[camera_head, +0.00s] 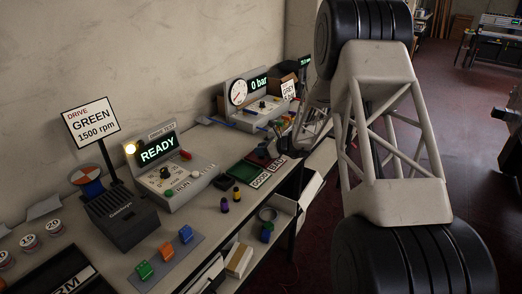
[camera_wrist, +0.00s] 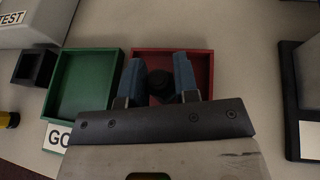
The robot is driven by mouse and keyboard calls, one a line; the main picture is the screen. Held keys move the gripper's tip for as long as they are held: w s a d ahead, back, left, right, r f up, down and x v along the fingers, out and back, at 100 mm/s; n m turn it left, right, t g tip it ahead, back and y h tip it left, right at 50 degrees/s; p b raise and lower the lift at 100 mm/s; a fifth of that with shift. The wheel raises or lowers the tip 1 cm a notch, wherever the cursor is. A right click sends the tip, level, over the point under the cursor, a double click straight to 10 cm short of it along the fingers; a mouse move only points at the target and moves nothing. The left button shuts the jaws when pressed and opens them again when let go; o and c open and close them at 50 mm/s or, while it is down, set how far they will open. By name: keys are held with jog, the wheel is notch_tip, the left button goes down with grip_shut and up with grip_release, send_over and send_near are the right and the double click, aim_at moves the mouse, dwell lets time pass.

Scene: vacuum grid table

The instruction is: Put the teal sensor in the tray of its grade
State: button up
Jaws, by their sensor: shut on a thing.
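My gripper (camera_wrist: 160,75) is shut on a dark, round-ended thing (camera_wrist: 160,88) between its two blue fingers. Most of this thing is hidden, and its teal colour does not show. The gripper is above the left part of the red tray (camera_wrist: 208,62); its left finger is near the shared side with the green tray (camera_wrist: 60,60). The held thing's height above the tray is hard to tell. In the head view the green tray (camera_head: 243,173) has a GOOD label (camera_head: 259,180) and the red tray has a BAD label (camera_head: 277,165). The visible part of the green tray is empty.
A test station (camera_head: 168,172) shows READY, with a lit yellow lamp. A speed sign (camera_head: 93,122) reads DRIVE GREEN 1500 rpm. Dark cylinders with purple (camera_head: 224,205) and yellow (camera_head: 236,194) stand on the table. A small black box (camera_wrist: 35,66) sits left of the green tray.

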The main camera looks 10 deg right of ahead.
jog(key=shift+f, duration=0.15)
jog(key=o, duration=1)
jog(key=shift+d+r, duration=0.15)
jog(key=shift+r, duration=0.1)
jog(key=v, duration=1.1)
jog(key=shift+s+d+r, duration=0.1)
jog(key=shift+s+d, duration=0.1)
jog(key=shift+d, duration=0.1)
